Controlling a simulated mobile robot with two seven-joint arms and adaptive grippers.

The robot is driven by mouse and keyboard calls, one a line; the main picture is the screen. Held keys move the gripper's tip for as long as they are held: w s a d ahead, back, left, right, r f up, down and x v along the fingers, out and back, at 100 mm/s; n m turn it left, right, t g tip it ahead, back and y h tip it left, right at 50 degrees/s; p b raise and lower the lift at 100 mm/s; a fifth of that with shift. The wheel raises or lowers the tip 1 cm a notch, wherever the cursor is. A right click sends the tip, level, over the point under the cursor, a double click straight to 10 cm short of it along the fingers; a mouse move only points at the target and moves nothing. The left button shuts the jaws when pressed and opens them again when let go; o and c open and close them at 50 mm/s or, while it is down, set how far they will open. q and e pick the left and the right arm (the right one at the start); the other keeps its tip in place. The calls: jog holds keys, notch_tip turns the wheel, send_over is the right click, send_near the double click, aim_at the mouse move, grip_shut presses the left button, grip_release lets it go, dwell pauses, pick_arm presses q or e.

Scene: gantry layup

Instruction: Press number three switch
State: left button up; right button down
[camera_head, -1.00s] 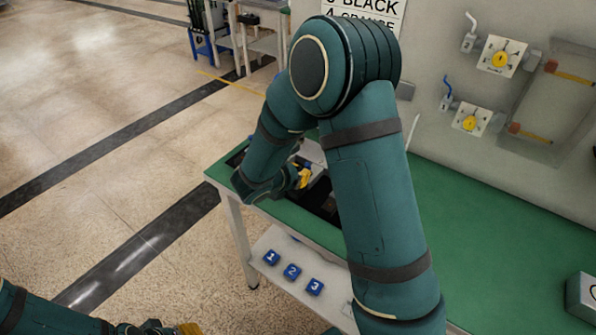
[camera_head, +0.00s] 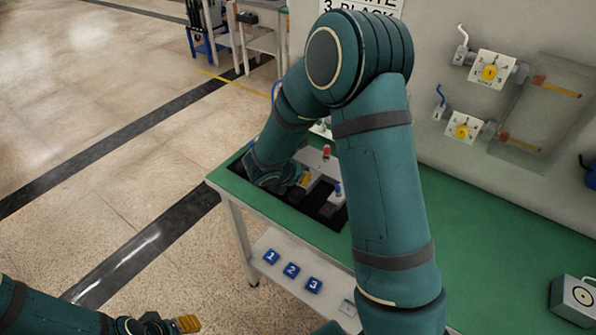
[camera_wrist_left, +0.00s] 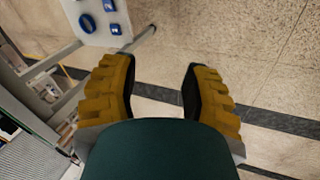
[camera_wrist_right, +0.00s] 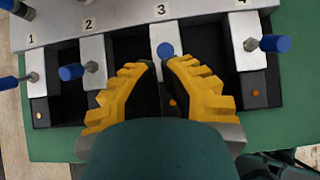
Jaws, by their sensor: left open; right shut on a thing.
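The switch panel shows in the right wrist view, with lever switches in a row under printed numbers 1 to 4. The number three switch (camera_wrist_right: 163,28) stands upper middle; its blue lever tip (camera_wrist_right: 165,50) sits between the fingertips of my right gripper (camera_wrist_right: 163,62), which is shut on it. The lower lever is hidden by the fingers. In the head view my right gripper (camera_head: 304,181) is down at the panel, partly hidden by my own arm. My left gripper (camera_head: 188,324) is low at the left, away from the table; its fingers are apart and empty in the left wrist view (camera_wrist_left: 160,66).
Blue blocks marked 1, 2 and 3 (camera_head: 313,285) lie on the shelf below the green tabletop (camera_head: 470,225). A grey box (camera_head: 573,300) stands at the right. Switch 4's blue-tipped lever (camera_wrist_right: 275,43) is close beside my right gripper.

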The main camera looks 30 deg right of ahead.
jog(key=shift+w+d+r+g+y+p, duration=0.15)
jog(key=shift+d+r+g+y+p, duration=0.3)
jog(key=shift+y+p, duration=0.85)
jog(key=shift+w+d+p, duration=0.1)
jog(key=shift+d+p, duration=0.1)
jog(key=shift+p, duration=1.1)
jog(key=shift+g, duration=0.25)
jog(key=shift+r, duration=0.15)
jog(key=shift+r+p, duration=0.7)
